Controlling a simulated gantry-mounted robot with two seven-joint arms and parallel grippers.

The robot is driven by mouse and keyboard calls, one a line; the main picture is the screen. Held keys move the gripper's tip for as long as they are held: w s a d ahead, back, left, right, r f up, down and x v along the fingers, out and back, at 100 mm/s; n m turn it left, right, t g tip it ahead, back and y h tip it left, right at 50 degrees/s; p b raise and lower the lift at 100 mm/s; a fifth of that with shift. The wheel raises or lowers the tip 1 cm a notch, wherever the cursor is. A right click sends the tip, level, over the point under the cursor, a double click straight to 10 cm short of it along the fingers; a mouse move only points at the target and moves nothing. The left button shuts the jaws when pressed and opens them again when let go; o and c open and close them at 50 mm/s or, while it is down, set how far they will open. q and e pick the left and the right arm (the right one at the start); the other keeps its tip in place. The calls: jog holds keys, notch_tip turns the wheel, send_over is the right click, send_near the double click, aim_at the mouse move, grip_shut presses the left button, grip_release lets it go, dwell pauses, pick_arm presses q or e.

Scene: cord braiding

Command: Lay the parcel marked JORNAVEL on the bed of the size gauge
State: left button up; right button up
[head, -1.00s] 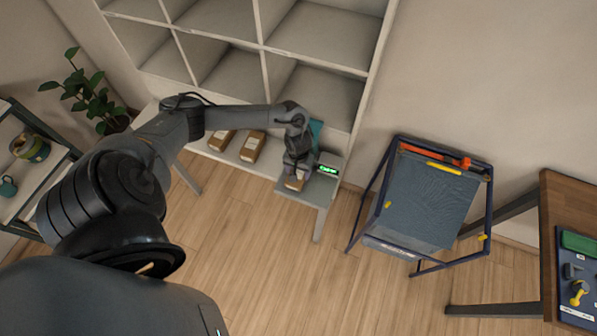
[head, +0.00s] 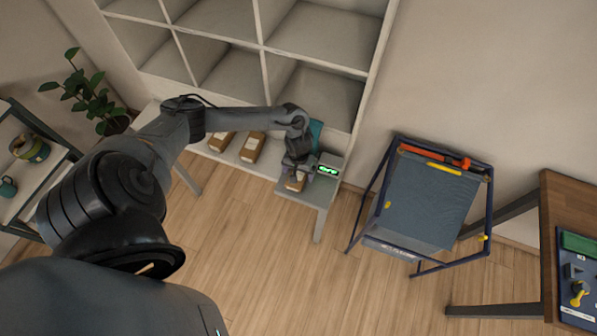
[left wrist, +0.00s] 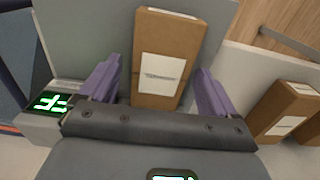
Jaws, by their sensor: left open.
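A brown parcel (head: 294,183) with a white label lies on the grey scale at the right end of the bench. In the left wrist view this parcel (left wrist: 165,60) lies between my fingers; its label print is too small to read. My left gripper (head: 297,172) is open over it, one purple finger to each side, with gaps visible. The size gauge appears to be the blue-framed stand on the right, with a grey-blue sloping bed (head: 428,200), which is empty. My right gripper is not in view.
Brown parcels (head: 252,147) lie further left on the bench. The scale has a lit green display (head: 328,170). Empty pigeonholes (head: 318,95) rise behind. A wooden table (head: 560,200) with a tool board stands at far right. Floor between bench and stand is clear.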

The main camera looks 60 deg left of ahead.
aim_at(299, 174)
pick_arm(q)
notch_tip(299, 174, up, 11)
jog(key=p, duration=0.2)
jog(key=w+d+m+t+h, duration=0.2)
jog(key=d+m+t, duration=0.45)
jog(key=d, duration=1.65)
jog(key=s+r+m+g+y, duration=0.1)
jog(key=s+r+m, duration=0.1)
jog(key=s+r, duration=0.2)
jog(key=s+r+m+g, duration=0.1)
jog(key=s+r, duration=0.3)
jog(key=s, duration=0.4)
jog(key=shift+s+m+g+y, duration=0.3)
jog(key=shift+m+g+y, duration=0.05)
jog(key=shift+g+y, duration=0.1)
jog(key=shift+a+r+p, duration=0.1)
jog(key=shift+p, duration=0.2)
